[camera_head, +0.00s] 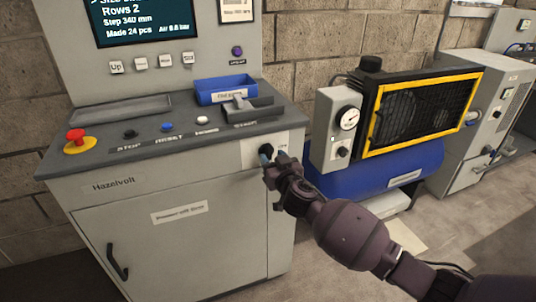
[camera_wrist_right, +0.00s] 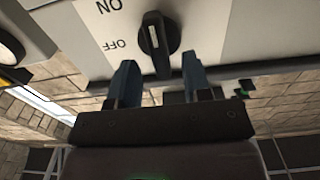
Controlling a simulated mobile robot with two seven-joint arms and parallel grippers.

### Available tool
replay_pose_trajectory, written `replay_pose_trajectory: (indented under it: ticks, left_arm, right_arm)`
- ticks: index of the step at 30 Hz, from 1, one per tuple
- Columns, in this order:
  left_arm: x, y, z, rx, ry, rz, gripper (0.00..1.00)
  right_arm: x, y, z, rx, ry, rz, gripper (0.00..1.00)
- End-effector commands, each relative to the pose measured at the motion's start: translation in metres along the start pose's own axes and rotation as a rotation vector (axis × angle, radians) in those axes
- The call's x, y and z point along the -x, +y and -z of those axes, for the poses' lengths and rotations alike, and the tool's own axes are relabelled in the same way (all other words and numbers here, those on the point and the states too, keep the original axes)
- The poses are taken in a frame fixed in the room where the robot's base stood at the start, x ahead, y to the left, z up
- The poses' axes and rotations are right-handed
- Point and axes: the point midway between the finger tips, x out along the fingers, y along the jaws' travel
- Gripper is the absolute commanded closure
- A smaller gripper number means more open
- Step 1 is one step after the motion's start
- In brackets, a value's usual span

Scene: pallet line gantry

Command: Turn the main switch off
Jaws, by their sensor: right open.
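The main switch is a black rotary knob (camera_wrist_right: 158,42) with a pale mark, on a white plate (camera_wrist_right: 205,25) printed ON and OFF. The lettering appears upside down in the right wrist view. I cannot tell for sure which label the mark points to. In the head view the plate (camera_head: 250,155) is on the cabinet's front at its upper right corner. My right gripper (camera_head: 266,156) is right in front of it. In the wrist view its open fingers (camera_wrist_right: 160,75) straddle the knob's lower end, with no clear contact. My left gripper is out of view.
The grey cabinet (camera_head: 120,222) has a console with a red emergency button (camera_head: 76,140), several buttons and a blue bin (camera_head: 226,88). A blue compressor with a yellow-framed guard (camera_head: 420,108) stands to the right. The floor (camera_head: 335,270) in front is mostly clear.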

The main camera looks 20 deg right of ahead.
Motion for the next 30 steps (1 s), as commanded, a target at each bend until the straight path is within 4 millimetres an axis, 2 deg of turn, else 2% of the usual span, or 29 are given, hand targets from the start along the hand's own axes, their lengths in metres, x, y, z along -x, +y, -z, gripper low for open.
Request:
replay_pose_trajectory:
  ticks: [3,9,20,21,30]
  left_arm:
    - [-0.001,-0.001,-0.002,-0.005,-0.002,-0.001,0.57]
    - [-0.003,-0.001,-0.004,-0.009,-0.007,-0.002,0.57]
    - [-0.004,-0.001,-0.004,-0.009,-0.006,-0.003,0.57]
    - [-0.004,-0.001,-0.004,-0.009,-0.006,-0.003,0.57]
    - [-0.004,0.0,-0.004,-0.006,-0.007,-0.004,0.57]
  right_arm:
    - [-0.015,0.0,-0.002,0.002,-0.002,0.0,0.55]
    - [-0.03,0.0,-0.001,0.0,-0.001,0.0,0.55]
    - [-0.034,0.0,0.0,0.0,0.0,0.0,0.55]
    - [-0.034,0.0,0.0,0.0,0.0,0.0,0.57]
    - [-0.034,0.0,0.0,0.0,0.0,0.0,1.0]
